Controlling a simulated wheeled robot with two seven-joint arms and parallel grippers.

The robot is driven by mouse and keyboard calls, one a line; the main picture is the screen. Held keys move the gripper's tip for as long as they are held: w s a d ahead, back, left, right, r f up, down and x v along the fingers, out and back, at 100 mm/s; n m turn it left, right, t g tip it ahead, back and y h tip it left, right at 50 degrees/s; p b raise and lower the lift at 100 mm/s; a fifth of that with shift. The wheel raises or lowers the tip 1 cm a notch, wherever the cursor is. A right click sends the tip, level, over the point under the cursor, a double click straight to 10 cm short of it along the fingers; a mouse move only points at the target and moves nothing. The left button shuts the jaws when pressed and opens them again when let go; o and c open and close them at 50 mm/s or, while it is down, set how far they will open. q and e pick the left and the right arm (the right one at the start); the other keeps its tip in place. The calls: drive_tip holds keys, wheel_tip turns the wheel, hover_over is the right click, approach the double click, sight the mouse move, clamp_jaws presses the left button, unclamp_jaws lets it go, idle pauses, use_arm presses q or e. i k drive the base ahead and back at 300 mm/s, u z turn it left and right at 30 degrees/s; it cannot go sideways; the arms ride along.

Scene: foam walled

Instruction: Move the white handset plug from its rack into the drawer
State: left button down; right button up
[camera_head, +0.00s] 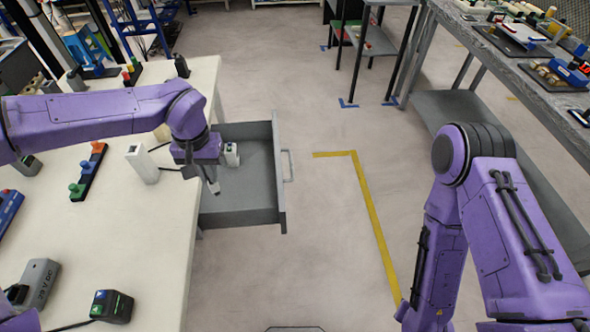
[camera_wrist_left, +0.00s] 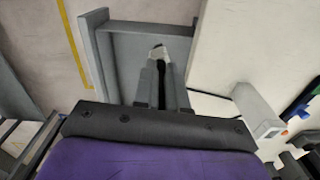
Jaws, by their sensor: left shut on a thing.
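My left gripper (camera_head: 213,186) is over the open grey drawer (camera_head: 279,170), pointing down. In the left wrist view its fingers (camera_wrist_left: 160,75) are shut on the white handset plug (camera_wrist_left: 158,52); only the plug's pale end shows clearly, with the drawer (camera_wrist_left: 92,55) behind it. A white upright block (camera_head: 143,168), apparently the rack, stands on the table just left of the gripper; it also shows in the left wrist view (camera_wrist_left: 257,108). A small white-and-dark piece (camera_head: 231,155) shows beside the gripper; I cannot tell what it is. My right gripper is out of view.
The drawer juts out from the white table (camera_head: 150,240) over open floor. A strip with coloured knobs (camera_head: 88,172), a grey device (camera_head: 38,284) and a black button box (camera_head: 112,307) are on the table. A cluttered bench (camera_head: 530,80) is at the right.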

sight(234, 198)
drive_tip(key=z, duration=0.7)
drive_tip(key=i, duration=1.4)
drive_tip(key=u, duration=2.1)
